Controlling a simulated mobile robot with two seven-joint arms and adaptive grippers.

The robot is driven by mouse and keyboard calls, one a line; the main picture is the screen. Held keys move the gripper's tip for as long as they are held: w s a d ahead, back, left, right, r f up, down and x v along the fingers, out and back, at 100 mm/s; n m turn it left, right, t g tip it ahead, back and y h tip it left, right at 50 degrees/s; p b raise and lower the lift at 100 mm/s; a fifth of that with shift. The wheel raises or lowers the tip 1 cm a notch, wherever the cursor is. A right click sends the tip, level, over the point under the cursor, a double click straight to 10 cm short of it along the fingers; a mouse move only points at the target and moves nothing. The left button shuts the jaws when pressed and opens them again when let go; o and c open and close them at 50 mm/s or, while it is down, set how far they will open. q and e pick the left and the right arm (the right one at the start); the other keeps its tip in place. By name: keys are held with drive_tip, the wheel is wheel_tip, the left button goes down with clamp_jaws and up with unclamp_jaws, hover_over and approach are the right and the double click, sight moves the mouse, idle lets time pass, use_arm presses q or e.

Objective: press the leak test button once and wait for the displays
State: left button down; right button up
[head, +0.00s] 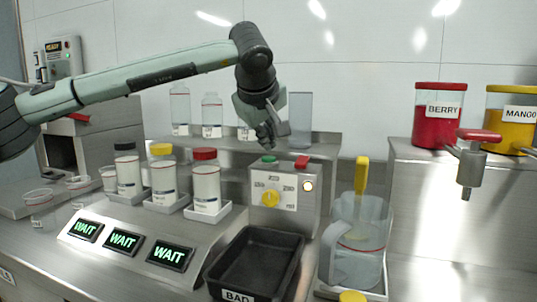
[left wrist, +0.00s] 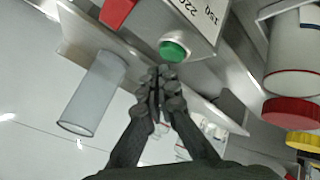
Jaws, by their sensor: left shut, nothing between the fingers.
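A green button (head: 268,159) sits on top of a grey control box (head: 300,205) with a yellow dial and a lit orange lamp; it also shows in the left wrist view (left wrist: 173,50). My left gripper (head: 268,138) is shut and empty, pointing down just above the green button. In the left wrist view its fingertips (left wrist: 162,78) are close to the button; I cannot tell for sure whether they touch it. Three displays, left (head: 86,230), middle (head: 123,241) and right (head: 170,254), each read WAIT in green. My right gripper is not in view.
A red switch (head: 302,162) sits beside the green button. Three capped jars, with black (head: 128,172), yellow (head: 162,175) and red (head: 206,182) lids, stand left of the box. A clear cylinder (head: 300,115) stands behind. A black BAD tray (head: 255,262) and a jug (head: 357,250) are in front.

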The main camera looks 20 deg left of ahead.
sight(268, 158)
use_arm(q)
drive_tip(key=shift+r, duration=0.1)
drive_tip(key=shift+r+p, duration=1.7)
drive_tip(key=shift+r, duration=0.75)
